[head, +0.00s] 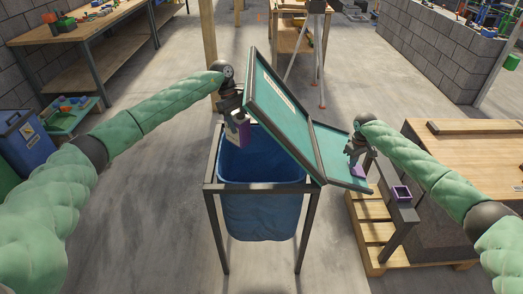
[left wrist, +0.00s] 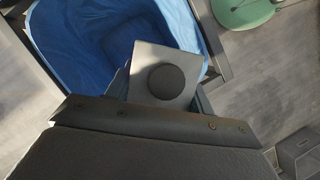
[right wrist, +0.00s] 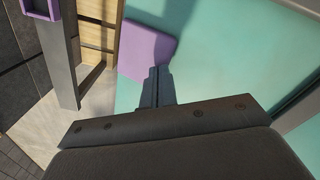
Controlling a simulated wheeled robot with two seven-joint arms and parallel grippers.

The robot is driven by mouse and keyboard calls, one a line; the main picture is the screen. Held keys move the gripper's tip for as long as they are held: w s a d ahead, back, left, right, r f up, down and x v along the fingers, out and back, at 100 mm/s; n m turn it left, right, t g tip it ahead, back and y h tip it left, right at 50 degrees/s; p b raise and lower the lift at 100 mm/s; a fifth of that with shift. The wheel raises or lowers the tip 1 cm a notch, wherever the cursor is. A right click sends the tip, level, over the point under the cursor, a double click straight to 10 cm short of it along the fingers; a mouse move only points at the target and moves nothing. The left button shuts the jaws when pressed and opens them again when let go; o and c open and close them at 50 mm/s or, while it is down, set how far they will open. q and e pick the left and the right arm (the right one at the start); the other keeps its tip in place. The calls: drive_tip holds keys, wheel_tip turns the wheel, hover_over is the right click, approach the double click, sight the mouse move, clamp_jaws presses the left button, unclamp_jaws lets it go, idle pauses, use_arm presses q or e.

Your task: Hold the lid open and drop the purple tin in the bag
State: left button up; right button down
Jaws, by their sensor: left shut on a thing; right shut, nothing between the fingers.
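The blue bag (head: 262,205) hangs in a dark metal stand, its mouth open. My left gripper (head: 235,112) is shut on the purple tin (head: 243,132), which is over the back left of the bag's mouth; in the left wrist view the tin (left wrist: 158,70) looks grey with a round dark cap, blue lining beside it. The teal lid (head: 285,118) stands raised and tilted along the bag's right side, with a second teal panel (head: 340,152) sloping right. My right gripper (head: 355,150) is shut and empty beside the purple tab (right wrist: 147,50) on that panel; I cannot tell whether they touch.
A wooden bench (head: 470,150) stands at the right, with a small purple open holder (head: 402,193) on a grey post by it. A pallet (head: 372,225) lies below. A workbench (head: 85,30) and blue bin (head: 25,140) are at the left. The floor in front is clear.

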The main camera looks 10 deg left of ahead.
use_arm(q)
drive_tip(key=o, duration=1.9)
drive_tip(key=shift+c, duration=0.2)
drive_tip(key=shift+s, duration=0.15)
drive_tip(key=s, duration=2.3)
drive_tip(key=shift+s, duration=0.4)
drive_tip(key=shift+r, duration=0.1)
use_arm(e)
drive_tip(key=shift+r, duration=0.1)
